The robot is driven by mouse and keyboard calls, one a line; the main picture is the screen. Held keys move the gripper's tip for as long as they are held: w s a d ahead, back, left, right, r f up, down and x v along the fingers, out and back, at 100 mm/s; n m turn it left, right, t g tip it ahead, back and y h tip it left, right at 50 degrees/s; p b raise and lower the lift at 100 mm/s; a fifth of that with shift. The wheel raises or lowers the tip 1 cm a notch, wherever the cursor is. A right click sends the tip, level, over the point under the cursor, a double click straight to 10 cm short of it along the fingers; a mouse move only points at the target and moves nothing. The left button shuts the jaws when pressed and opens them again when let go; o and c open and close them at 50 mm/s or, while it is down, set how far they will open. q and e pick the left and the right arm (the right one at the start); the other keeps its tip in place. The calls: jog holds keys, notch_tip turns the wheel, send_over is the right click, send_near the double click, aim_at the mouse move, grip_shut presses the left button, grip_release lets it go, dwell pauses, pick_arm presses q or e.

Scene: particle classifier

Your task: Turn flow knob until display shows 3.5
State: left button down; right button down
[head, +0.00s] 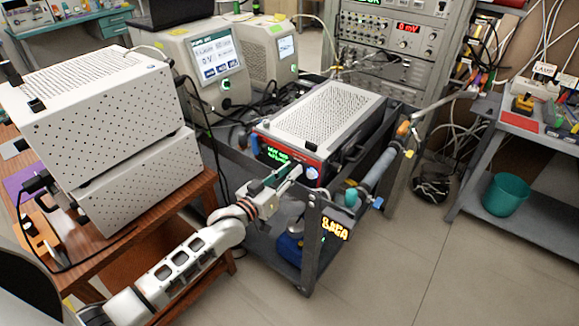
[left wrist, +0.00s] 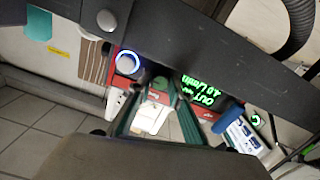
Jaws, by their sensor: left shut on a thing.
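The particle classifier (head: 330,112), a pale box with a perforated top and red-edged dark front, sits in the dark metal cart. Its green display (head: 275,154) shows in the head view; in the left wrist view the green text (left wrist: 205,90) is tilted and seems to read about 4.0 L/min, not sharply. My left gripper (head: 291,177) reaches the front panel, its fingers shut on what appears to be the flow knob (left wrist: 160,83), mostly hidden between the fingertips. A blue-ringed round button (head: 312,172) lies just right of the fingers. My right gripper is not in view.
The cart's dark front rail (left wrist: 215,45) crosses close to my left gripper. Two stacked white perforated boxes (head: 100,100) stand on a wooden table at left. Instruments with screens (head: 210,65) stand behind. A teal bin (head: 506,194) is at right; the front right floor is clear.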

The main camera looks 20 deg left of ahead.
pick_arm(q)
jog(key=shift+n+p, duration=0.55)
jog(key=shift+n, duration=0.25)
jog(key=c, duration=1.8)
grip_release()
jog(key=shift+c, duration=0.2)
jog(key=v, duration=1.2)
